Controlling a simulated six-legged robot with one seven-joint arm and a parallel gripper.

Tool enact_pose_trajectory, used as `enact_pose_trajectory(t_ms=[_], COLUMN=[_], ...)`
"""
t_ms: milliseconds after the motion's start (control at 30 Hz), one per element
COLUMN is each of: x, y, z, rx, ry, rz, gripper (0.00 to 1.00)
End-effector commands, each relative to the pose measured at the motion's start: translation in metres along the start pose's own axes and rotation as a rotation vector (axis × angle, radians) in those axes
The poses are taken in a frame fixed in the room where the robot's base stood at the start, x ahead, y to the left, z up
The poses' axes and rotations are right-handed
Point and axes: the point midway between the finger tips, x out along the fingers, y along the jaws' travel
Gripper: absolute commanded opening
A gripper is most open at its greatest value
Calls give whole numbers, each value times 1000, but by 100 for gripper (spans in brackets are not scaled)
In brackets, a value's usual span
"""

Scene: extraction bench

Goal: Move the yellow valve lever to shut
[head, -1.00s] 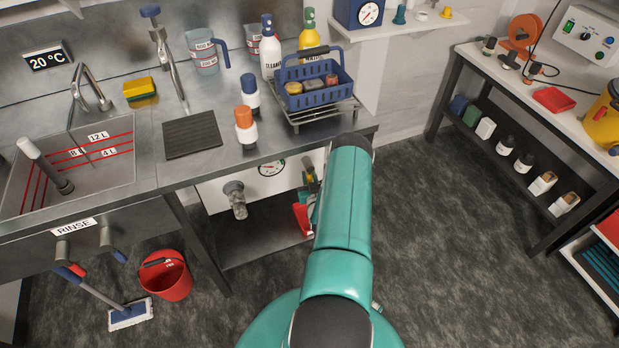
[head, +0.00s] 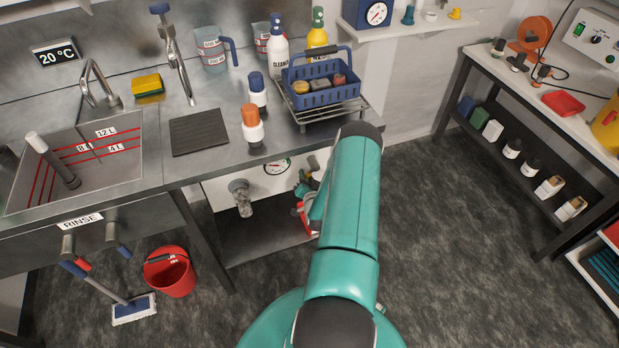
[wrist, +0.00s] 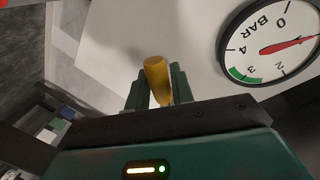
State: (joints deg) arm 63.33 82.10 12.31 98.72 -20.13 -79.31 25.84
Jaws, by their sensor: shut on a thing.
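The yellow valve lever (wrist: 157,75) stands between the two dark green fingers of my gripper (wrist: 156,88) in the wrist view. The fingers are shut on it, one on each side, and its rounded end shows above them. The white panel behind carries a round BAR gauge (wrist: 274,45) with a red needle. In the head view the gauge (head: 277,166) is on the panel below the counter. My arm covers much of the area right of it, so the lever's angle and the valve body are not clear there.
A grey pipe fitting (head: 241,195) sticks out left of the gauge. A red object (head: 305,216) is partly hidden beside my arm. The counter's front edge (head: 245,165) overhangs the panel. A red bucket (head: 169,272) and a mop (head: 133,308) are at the left. The floor to the right is clear.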

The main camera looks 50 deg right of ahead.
Motion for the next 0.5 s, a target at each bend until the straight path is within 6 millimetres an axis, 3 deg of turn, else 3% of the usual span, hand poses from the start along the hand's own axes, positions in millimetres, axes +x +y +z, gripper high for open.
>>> enact_pose_trajectory(t_ms=[500], x=[-6], y=[-26], z=[-7], rx=[480], ry=[-96], rz=[1], gripper=[0])
